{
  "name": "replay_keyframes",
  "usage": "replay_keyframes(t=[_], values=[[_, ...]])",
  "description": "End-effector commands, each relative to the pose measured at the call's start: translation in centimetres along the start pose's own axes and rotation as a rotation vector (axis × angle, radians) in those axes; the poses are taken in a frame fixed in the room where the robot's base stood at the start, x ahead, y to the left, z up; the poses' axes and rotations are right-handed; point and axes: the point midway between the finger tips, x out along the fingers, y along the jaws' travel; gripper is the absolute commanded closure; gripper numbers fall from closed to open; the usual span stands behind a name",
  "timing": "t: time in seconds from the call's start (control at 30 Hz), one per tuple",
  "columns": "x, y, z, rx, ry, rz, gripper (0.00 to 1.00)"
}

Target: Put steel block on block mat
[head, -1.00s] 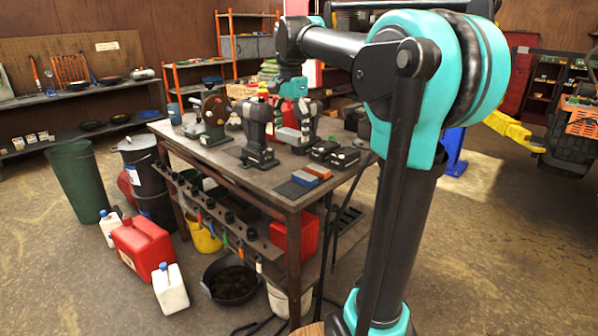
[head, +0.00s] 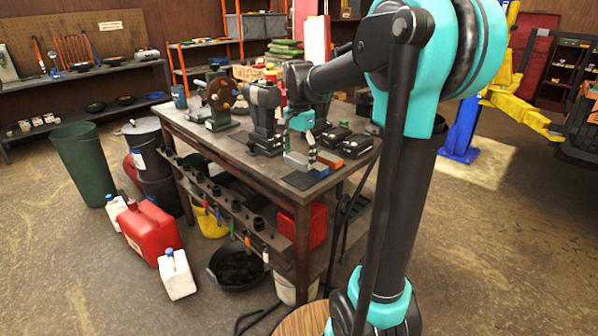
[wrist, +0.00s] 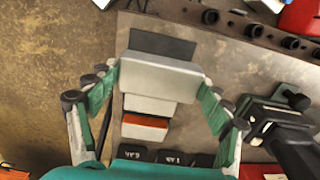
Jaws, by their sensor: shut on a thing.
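My gripper (wrist: 161,74) is shut on the steel block (wrist: 158,84), a light grey bar held crosswise between the two fingers. In the head view my gripper (head: 301,150) is over the bench's near corner, with the block (head: 296,161) low between its fingers. A flat dark mat (wrist: 162,43), likely the block mat, lies just beyond the block in the wrist view, partly covered by it. The mat also shows in the head view (head: 298,181), at the bench edge. I cannot tell whether the block touches anything below.
A grey piece (wrist: 150,105) and an orange one (wrist: 145,129) lie in line with the mat on the bench (head: 240,160). A dark vise-like tool (head: 264,120) stands left of my gripper. Black boxes (head: 334,137) lie behind. Canisters (head: 150,232) stand on the floor.

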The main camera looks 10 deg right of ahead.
Motion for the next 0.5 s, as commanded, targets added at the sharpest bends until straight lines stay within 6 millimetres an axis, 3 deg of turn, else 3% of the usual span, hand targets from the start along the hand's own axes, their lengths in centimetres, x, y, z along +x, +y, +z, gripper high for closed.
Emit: replay_keyframes(t=[0.5], values=[[5.1,0.0,0.0,0.000,0.000,0.000,0.67]])
